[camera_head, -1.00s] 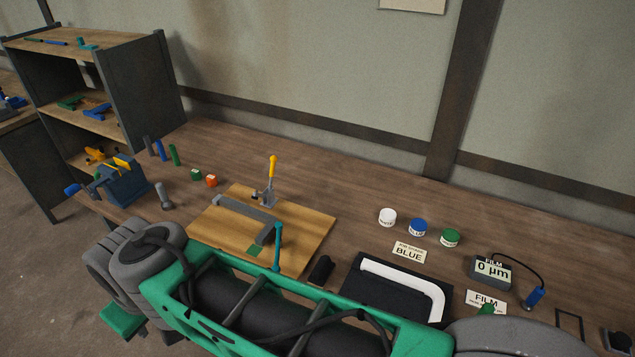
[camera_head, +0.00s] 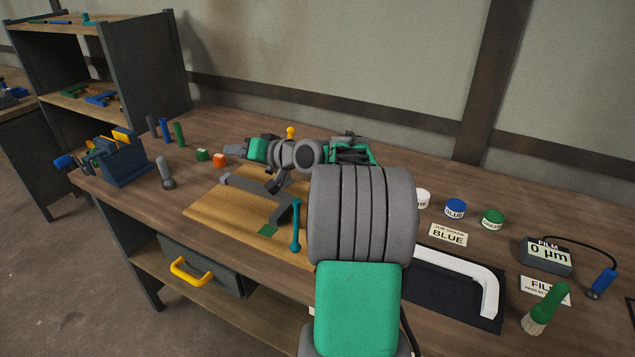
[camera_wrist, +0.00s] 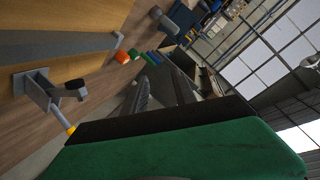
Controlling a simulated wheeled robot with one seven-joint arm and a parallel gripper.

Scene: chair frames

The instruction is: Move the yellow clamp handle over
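The yellow clamp handle (camera_head: 291,131) shows only as a tip above my wrist in the head view; the rest is hidden behind my arm. In the wrist view, the grey clamp (camera_wrist: 42,90) stands on the wooden board at the left, and part of its yellow handle (camera_wrist: 70,130) shows beside my gripper's green body. The board (camera_head: 215,207) carries a grey angled bar (camera_head: 250,187). My gripper (camera_head: 234,150) points left above the back of the board, its fingertips past the handle and apart from it.
White (camera_head: 424,199), blue (camera_head: 455,208) and green (camera_head: 492,219) jars stand at the right.

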